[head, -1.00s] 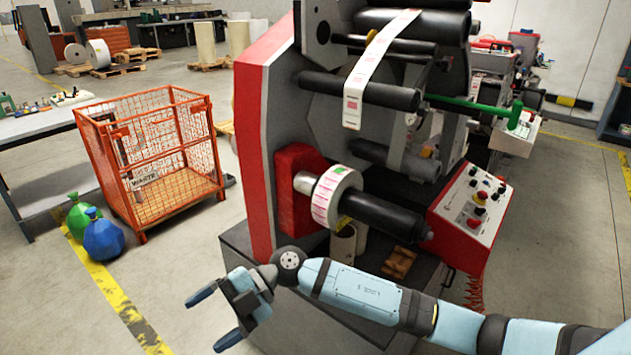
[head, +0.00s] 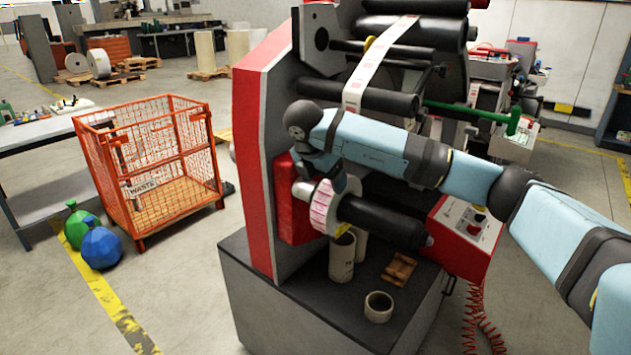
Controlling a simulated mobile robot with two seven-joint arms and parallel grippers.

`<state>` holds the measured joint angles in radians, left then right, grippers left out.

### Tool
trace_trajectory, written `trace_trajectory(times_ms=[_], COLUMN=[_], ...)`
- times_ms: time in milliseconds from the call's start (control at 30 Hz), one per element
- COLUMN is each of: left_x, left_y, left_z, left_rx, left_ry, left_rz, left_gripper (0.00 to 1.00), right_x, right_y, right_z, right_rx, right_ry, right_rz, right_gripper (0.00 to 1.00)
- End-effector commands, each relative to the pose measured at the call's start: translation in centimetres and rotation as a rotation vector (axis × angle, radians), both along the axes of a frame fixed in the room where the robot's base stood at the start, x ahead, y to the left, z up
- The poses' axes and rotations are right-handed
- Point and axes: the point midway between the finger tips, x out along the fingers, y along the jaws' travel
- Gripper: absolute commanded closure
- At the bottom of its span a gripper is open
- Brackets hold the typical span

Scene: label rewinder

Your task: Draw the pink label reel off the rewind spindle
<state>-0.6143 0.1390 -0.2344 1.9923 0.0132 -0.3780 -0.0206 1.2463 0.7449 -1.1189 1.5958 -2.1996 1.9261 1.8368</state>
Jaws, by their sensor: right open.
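The pink label reel (head: 322,209), a white roll with pink labels around its rim, sits on the inner part of the dark rewind spindle (head: 384,221), close to the red housing. My right gripper (head: 338,183) is open and points down at the top of the reel. Its fingers are partly hidden by my own arm, and I cannot tell whether they touch the reel. The upper edge of the reel is covered by the gripper. My left gripper is not in view.
Cardboard cores (head: 342,257) and a small ring core (head: 379,306) stand on the dark machine base below the spindle. A control box (head: 468,229) is to the right.

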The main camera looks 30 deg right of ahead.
Motion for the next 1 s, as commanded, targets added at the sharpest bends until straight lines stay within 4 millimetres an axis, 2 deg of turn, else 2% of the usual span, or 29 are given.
trace_trajectory(times_ms=[100, 467, 500, 700, 1000], left_x=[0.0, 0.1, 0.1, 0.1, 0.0], left_y=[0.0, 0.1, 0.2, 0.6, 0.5], left_z=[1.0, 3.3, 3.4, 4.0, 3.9], left_rx=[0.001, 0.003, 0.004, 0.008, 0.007], left_ry=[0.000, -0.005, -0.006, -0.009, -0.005], left_rz=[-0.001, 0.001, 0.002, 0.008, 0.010], left_gripper=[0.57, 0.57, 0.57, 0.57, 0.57], right_x=[0.9, 3.6, 3.6, 4.1, 4.2], right_y=[-2.3, -8.9, -8.9, -9.8, -10.2], right_z=[0.3, 0.3, -0.9, -3.4, -4.7], right_rx=[0.000, 0.001, 0.002, 0.002, 0.003], right_ry=[0.002, 0.002, 0.005, 0.002, 0.001], right_rz=[-0.005, -0.003, 0.001, 0.002, 0.003], right_gripper=[0.17, 0.17, 0.17, 0.17, 0.17])
